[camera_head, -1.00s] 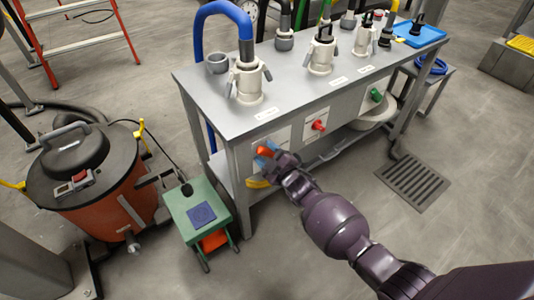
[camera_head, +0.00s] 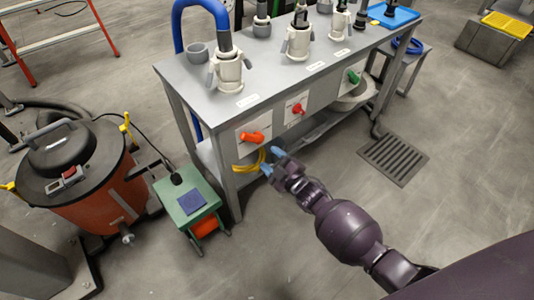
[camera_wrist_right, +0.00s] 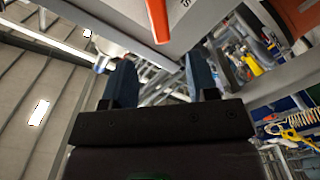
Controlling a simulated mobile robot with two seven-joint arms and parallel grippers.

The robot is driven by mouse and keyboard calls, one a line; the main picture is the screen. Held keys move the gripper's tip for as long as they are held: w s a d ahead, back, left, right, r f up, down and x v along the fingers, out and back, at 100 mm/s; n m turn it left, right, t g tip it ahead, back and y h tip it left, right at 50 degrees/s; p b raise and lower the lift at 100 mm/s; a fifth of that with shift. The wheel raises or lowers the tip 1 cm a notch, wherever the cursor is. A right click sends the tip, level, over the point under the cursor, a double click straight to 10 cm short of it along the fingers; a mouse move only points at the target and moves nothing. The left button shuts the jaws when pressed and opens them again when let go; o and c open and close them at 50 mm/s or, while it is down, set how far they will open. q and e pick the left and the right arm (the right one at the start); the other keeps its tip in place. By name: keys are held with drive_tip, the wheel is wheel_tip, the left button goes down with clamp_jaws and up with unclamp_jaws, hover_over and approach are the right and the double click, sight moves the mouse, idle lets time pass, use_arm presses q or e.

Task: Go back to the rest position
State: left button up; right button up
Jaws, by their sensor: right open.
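My right gripper (camera_head: 272,161) is open and empty, with blue fingertips, in front of the metal workbench (camera_head: 205,88). It is a little below and to the right of an orange-red valve handle (camera_head: 252,138) on the bench's front panel and apart from it. In the right wrist view the two dark blue fingers of the right gripper (camera_wrist_right: 164,85) stand wide apart with nothing between them. An orange handle (camera_wrist_right: 158,20) shows above and beyond them. My left gripper is not in view.
Grey hose couplings (camera_head: 229,70) stand on the bench top. A red handle (camera_head: 297,109) and a green handle (camera_head: 353,77) sit farther along its front. A green stool (camera_head: 180,215) and an orange drum vacuum (camera_head: 95,200) stand at left. The floor around the drain grate (camera_head: 394,158) is clear.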

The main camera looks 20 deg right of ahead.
drive_tip(key=shift+s, duration=0.1)
idle(0.5)
use_arm(q)
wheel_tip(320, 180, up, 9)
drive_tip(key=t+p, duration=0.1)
drive_tip(key=p, duration=0.9)
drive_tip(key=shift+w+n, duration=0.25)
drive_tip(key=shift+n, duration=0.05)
use_arm(e)
drive_tip(key=s+d+r+m+g+h, duration=0.2)
drive_tip(key=s+d+r+m, duration=0.1)
drive_tip(key=s, duration=0.9)
drive_tip(key=s+d+r+m+g+h, duration=0.2)
drive_tip(key=s+m, duration=0.3)
drive_tip(key=s, duration=0.6)
drive_tip(key=s+d+r+m+g+h, duration=0.2)
drive_tip(key=s+d+r+m, duration=0.1)
drive_tip(key=s, duration=0.9)
wheel_tip(320, 180, up, 2)
drive_tip(key=shift+s+d+r+m, duration=0.1)
drive_tip(key=shift+s+d+m, duration=0.25)
drive_tip(key=shift+m, duration=0.25)
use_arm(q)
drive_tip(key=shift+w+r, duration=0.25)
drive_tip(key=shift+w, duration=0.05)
use_arm(e)
drive_tip(key=shift+a, duration=0.1)
